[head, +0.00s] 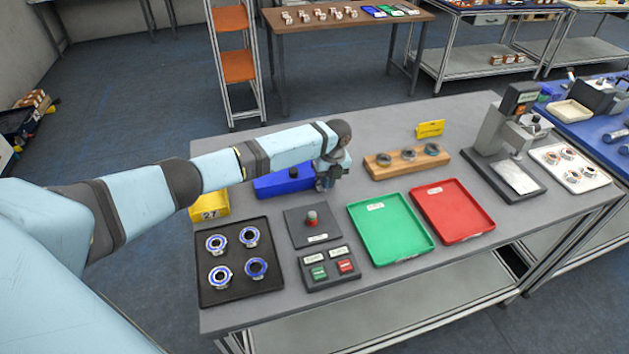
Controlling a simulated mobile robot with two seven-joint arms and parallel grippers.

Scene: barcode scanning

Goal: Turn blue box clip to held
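The blue box (270,188) lies on the grey bench, behind the square plate with the red knob. My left arm reaches in from the left above it. My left gripper (326,180) points down at the box's right end and hides part of it; I cannot tell whether it touches the box. Its fingers are too small and covered to show whether they are open or shut. A small dark part (293,172) shows on top of the box; I cannot tell if it is the clip or which way it is turned. My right gripper is not in view.
A black tray (239,288) holds several blue-rimmed rings. A button panel (330,268), a green tray (391,229) and a red tray (452,210) lie in front. A wooden block (408,163) with rings and a press stand (505,150) are to the right.

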